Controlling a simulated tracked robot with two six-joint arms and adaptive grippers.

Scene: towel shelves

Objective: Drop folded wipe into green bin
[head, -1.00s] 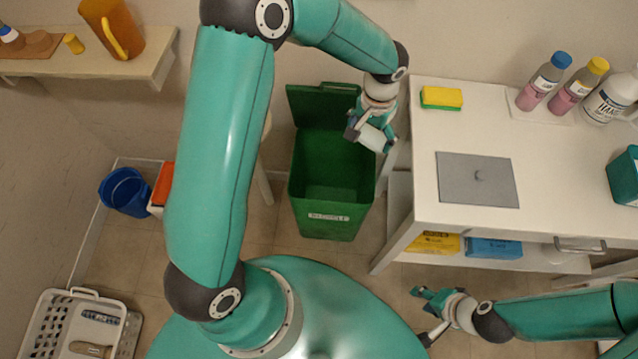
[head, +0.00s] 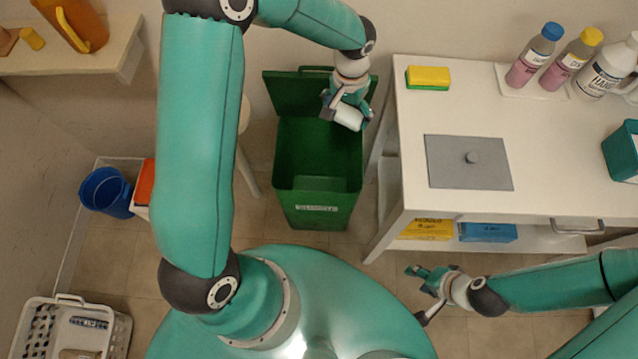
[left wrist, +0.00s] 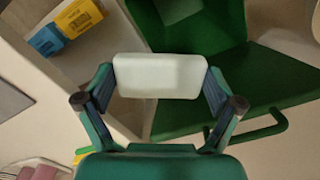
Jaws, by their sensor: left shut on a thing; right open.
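The folded wipe (head: 349,117) is a small white block. My left gripper (head: 346,112) is shut on it and holds it over the back right part of the green bin (head: 318,197). In the left wrist view the wipe (left wrist: 160,76) sits between both fingers, with the green bin (left wrist: 200,115) behind it. The bin stands on the floor with its lid raised at the back and its top open. My right gripper (head: 420,285) is open and empty, low in front of the white table.
The white table (head: 450,207) stands right of the bin, with a yellow-green sponge (head: 428,78), a grey plate (head: 468,162) and bottles (head: 535,56). A blue bucket (head: 106,192) and a light basket (head: 62,325) stand on the floor at left.

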